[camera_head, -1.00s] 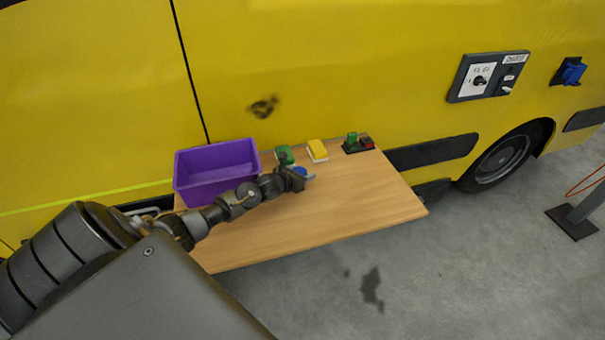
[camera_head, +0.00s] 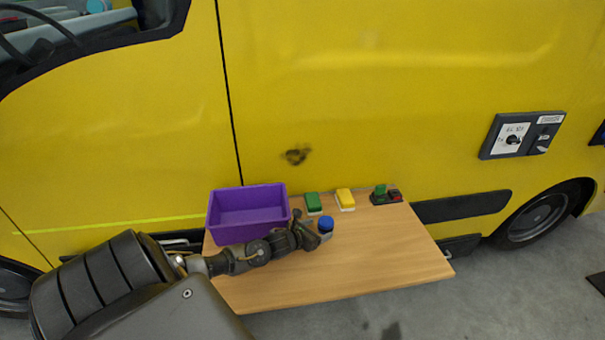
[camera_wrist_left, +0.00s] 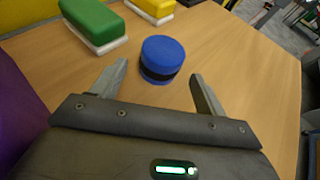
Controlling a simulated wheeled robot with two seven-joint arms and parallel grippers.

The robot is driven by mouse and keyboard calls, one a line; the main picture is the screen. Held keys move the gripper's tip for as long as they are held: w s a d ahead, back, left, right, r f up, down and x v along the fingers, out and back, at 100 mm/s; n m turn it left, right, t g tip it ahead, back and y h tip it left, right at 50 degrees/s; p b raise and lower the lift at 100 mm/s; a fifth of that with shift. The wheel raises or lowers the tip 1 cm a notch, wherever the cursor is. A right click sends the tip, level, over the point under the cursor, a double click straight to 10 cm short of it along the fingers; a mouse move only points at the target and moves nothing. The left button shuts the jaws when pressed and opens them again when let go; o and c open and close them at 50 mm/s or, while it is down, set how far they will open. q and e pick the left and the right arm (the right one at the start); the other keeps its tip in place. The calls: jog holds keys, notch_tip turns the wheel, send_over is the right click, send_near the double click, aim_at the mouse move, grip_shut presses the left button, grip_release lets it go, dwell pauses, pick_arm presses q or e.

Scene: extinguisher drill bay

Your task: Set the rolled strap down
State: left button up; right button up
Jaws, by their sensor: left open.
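The rolled strap (camera_head: 326,224), a blue roll with a black band, is on the wooden table just past my left gripper. In the left wrist view the strap (camera_wrist_left: 162,58) stands upright on the tabletop. My left gripper (camera_head: 312,229) is open. In the left wrist view its two fingers (camera_wrist_left: 158,76) are spread, one on each side of the strap's near side, with a visible gap to it. The strap lies mostly beyond the fingertips. My right gripper is not in view.
A purple bin (camera_head: 248,228) stands left of the strap on the table (camera_head: 370,265). Behind are a green sponge block (camera_head: 313,203), a yellow one (camera_head: 345,199) and a small dark device with a green part (camera_head: 381,194). A yellow van (camera_head: 380,90) borders the table. The table's right front is clear.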

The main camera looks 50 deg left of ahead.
pick_arm(q)
jog(key=s+p, duration=0.2)
jog(key=s, duration=0.4)
jog(key=shift+s+d+r, duration=0.1)
jog(key=shift+s, duration=0.3)
jog(key=shift+s+p, duration=0.35)
jog(key=shift+s, duration=0.3)
